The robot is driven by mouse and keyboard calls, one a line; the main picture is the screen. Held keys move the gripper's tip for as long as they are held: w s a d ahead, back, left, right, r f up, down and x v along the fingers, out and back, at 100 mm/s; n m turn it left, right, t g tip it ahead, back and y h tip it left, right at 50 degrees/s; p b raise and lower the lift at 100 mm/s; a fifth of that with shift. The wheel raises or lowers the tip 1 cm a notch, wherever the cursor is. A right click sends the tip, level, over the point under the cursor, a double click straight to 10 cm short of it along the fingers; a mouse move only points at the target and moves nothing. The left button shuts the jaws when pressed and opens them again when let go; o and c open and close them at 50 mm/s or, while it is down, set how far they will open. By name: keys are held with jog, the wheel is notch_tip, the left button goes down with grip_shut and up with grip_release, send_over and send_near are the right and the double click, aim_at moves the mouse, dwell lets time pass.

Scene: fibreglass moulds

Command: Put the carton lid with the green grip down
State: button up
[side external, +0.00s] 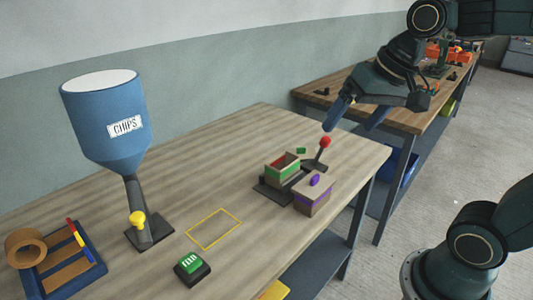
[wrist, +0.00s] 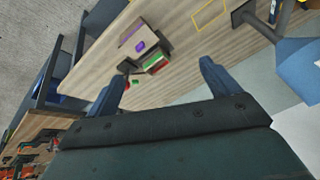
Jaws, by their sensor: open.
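The open carton with a green band (side external: 283,172) stands on a dark base on the table, its red inside showing. A small green piece (side external: 301,151), perhaps the grip of its lid, shows just behind it; I cannot tell how the lid lies. In the wrist view the open carton (wrist: 156,64) and the green piece (wrist: 135,82) appear small, between my fingers. Beside it stands a carton with a purple band (side external: 312,198), closed, with a purple grip (side external: 315,180) on top. My gripper (side external: 352,122) is open and empty, above and behind the cartons, apart from them.
A lever with a red ball (side external: 325,142) stands close behind the cartons. A blue chips hopper (side external: 106,115) with a yellow knob, a green button box (side external: 192,267), a yellow outline (side external: 214,229) and a blue tray (side external: 60,262) occupy the left. The table between is clear.

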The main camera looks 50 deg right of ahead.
jog(key=s+a+f+n, duration=0.1)
jog(key=s+f+n, duration=0.2)
jog(key=s+n, duration=0.2)
jog(key=shift+s+t, duration=0.3)
jog(key=shift+s, duration=1.2)
